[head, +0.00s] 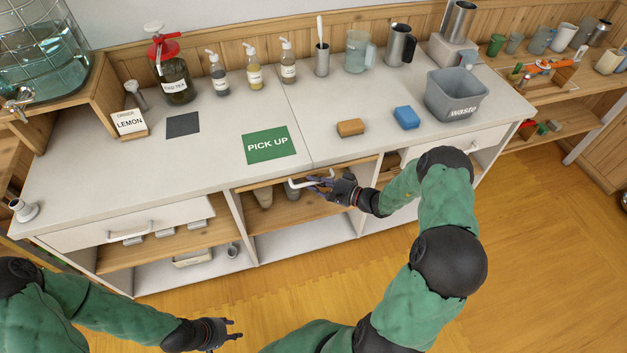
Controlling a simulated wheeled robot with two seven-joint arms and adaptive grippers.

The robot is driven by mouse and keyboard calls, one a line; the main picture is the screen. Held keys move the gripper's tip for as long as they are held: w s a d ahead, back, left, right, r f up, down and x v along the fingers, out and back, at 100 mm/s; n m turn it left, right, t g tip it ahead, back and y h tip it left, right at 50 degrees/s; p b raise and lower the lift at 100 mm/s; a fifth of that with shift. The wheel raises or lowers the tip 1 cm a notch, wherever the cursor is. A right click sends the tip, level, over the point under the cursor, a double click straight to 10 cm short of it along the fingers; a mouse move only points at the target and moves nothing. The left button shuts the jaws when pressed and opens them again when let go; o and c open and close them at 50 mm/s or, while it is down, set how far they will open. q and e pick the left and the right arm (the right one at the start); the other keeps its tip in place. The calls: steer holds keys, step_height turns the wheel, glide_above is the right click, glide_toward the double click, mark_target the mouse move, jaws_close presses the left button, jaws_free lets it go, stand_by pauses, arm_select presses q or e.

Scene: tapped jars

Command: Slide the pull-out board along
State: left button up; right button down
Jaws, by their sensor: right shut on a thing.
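The pull-out board (258,185) shows as a thin wooden edge under the middle of the counter, with a white bar handle (294,184) on its front. My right gripper (314,185) is at the handle and shut on it, covering its right part. The board's front looks about level with the counter front; how far it is out is hard to tell. My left gripper (233,329) hangs low over the floor in front of the counter, away from the board, with its fingers apart and empty.
On the counter (220,170) are a green PICK UP mat (269,145), a brown sponge (350,127), a blue sponge (406,117) and a grey waste bin (455,96). Cups (264,196) stand below the board. The floor in front is clear.

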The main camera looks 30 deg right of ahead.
steer(key=s+a+p, duration=0.1)
steer(key=s+a, duration=0.2)
steer(key=s, duration=0.8)
steer(key=s+a+p, duration=0.2)
steer(key=s, duration=0.9)
steer(key=shift+s+a, duration=0.35)
steer(key=shift+a, duration=0.05)
steer(key=c, duration=1.6)
jaws_free()
steer(key=shift+f, duration=0.1)
steer(key=shift+o, duration=1.1)
steer(key=shift+s, duration=0.1)
steer(key=shift+d, duration=0.1)
steer(key=shift+s, duration=0.1)
